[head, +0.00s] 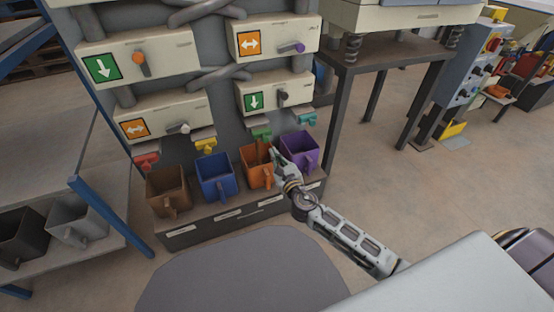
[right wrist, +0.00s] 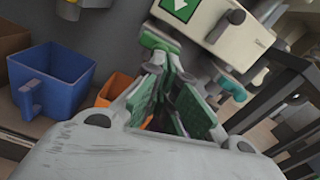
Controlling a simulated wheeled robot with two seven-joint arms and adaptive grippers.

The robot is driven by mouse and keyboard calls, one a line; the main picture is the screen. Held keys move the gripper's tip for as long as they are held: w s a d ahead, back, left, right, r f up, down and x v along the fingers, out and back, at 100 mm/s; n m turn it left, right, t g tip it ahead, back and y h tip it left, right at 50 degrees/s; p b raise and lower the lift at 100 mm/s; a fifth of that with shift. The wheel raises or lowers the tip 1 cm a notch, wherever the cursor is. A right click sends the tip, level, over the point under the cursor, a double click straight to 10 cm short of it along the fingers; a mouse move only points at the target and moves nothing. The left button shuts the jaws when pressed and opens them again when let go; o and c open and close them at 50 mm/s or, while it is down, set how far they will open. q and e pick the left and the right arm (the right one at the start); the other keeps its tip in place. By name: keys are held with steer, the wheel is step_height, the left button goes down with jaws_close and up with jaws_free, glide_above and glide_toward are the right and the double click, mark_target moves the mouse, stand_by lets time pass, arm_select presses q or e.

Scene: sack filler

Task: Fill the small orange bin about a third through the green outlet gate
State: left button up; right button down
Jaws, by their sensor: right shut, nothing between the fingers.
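The small orange bin (head: 254,178) stands upright on the grey ledge, handle toward me, below the green outlet gate (head: 262,134). Its content is too small to make out. My right gripper (head: 276,158) is shut and empty at the bin's right side, near its rim and just below the green gate; I cannot tell whether it touches either. In the right wrist view the closed fingers (right wrist: 172,98) fill the middle, and part of the orange bin (right wrist: 112,90) shows behind them on the left. The fingers hide much of the bin there. My left gripper is not in view.
A brown bin (head: 165,187), a blue bin (head: 214,180) and a purple bin (head: 301,148) share the ledge. Red (head: 146,160), yellow (head: 206,145) and teal (head: 307,119) gates hang above. Panels with knobs rise behind. The floor at right is open.

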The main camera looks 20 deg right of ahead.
mark_target(266, 141)
steer(key=shift+w+f, duration=0.1)
steer(key=shift+w, duration=1.9)
steer(key=shift+w, duration=0.15)
stand_by(3.7)
steer(key=shift+w+a, duration=0.15)
steer(key=shift+w, duration=2.3)
steer(key=shift+s+p, duration=0.45)
steer(key=shift+s, duration=0.95)
steer(key=s, duration=0.6)
steer(key=shift+p, duration=0.4)
